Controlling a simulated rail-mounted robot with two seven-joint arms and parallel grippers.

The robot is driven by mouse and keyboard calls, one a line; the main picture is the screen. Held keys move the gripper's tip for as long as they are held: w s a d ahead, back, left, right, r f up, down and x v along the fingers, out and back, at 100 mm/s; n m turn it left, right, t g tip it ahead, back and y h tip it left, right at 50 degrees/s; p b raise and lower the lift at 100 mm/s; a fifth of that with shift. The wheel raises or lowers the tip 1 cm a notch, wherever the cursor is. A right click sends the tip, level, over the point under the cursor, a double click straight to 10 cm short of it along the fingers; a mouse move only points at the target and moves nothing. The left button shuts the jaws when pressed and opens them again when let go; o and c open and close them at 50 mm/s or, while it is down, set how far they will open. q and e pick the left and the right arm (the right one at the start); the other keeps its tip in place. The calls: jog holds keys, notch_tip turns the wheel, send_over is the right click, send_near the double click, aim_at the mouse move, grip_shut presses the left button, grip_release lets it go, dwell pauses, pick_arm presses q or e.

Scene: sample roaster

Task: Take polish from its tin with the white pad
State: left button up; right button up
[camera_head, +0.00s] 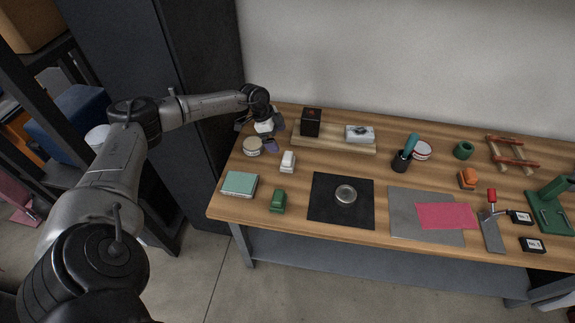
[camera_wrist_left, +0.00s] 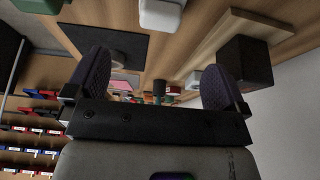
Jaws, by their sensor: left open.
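The white pad (camera_head: 288,162), a small white block with a grip on top, stands on the left part of the wooden bench. A white block at the top of the left wrist view (camera_wrist_left: 160,15) looks like the same pad. A round cream tin (camera_head: 252,146), likely the polish tin, sits left of the pad; I cannot read its label. My left gripper (camera_head: 273,136) is open above the bench's back left, behind the pad and beside the tin. In the left wrist view its dark purple fingers (camera_wrist_left: 155,84) are spread with nothing between them. My right gripper is out of view.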

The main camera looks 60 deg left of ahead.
aim_at(288, 156)
pick_arm(q)
jog(key=b+x, duration=0.1)
jog(key=x, duration=0.5)
jog(key=shift+d+r, duration=0.1)
jog(key=shift+d, duration=0.05)
jog(key=shift+w+d+f+b, duration=0.15)
jog(key=shift+f+b, duration=0.15)
jog(key=shift+f, duration=0.2)
jog(key=shift+b+x, duration=1.3)
jog(key=shift+x, duration=1.35)
jog(key=shift+c, duration=0.6)
jog(key=c, duration=0.9)
jog(key=shift+o, duration=0.2)
jog(key=shift+r, duration=0.1)
